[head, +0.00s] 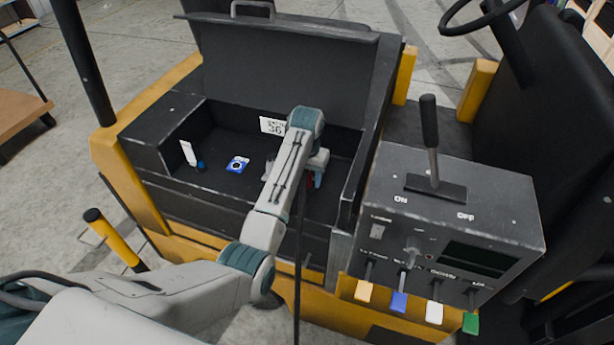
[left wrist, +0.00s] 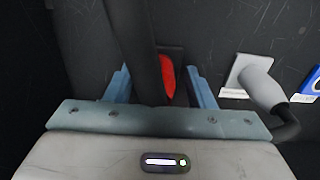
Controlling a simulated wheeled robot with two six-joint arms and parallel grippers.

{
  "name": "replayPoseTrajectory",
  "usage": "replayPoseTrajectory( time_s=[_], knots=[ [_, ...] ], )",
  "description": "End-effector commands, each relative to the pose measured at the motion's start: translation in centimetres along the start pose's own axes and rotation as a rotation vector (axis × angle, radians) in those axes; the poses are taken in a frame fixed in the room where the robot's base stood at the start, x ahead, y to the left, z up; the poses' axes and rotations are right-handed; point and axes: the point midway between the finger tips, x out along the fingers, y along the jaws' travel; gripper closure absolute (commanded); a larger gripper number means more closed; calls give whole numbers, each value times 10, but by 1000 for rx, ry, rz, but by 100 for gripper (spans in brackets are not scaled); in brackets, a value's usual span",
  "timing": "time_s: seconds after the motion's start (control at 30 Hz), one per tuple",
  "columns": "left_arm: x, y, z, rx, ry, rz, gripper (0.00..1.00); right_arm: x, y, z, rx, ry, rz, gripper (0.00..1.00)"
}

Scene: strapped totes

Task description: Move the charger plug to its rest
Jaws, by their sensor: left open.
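My left gripper (left wrist: 162,85) is open inside the compartment of the yellow and black vehicle. A red part (left wrist: 167,78), which looks like the charger plug, sits between its blue-grey fingers, partly covered by a thick dark cable or bar (left wrist: 140,45). I cannot tell whether the fingers touch it. In the head view my left gripper (head: 317,178) is mostly behind its own arm. A dark line (head: 298,255) runs from there down past the vehicle's front. A grey fitting (left wrist: 262,85) with a black lead stands by a white plate (left wrist: 234,78). I cannot tell which part is the rest.
The black compartment (head: 215,200) has a raised lid (head: 285,65) behind it. A white card (head: 188,152) and a blue-white sticker (head: 237,165) are inside at left. A control box (head: 455,215) with a lever and several coloured tabs stands to the right. The compartment's left floor is mostly clear.

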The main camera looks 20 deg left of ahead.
Motion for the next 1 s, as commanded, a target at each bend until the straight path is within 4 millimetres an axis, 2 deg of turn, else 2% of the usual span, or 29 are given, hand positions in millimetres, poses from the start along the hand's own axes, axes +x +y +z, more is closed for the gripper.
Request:
replayPoseTrajectory(
  time_s=[0.33,0.5,0.6,1.0],
  knots=[
    [0,0,0,0,0,0,51,0,0,0,0,0,0,64],
    [0,0,0,0,0,0,84,0,0,0,0,0,0,64],
    [0,0,0,0,0,0,100,0,-1,0,0,0,-1,64],
    [-11,-1,-6,0,2,0,100,0,-3,-2,2,1,-4,64]
  ],
)
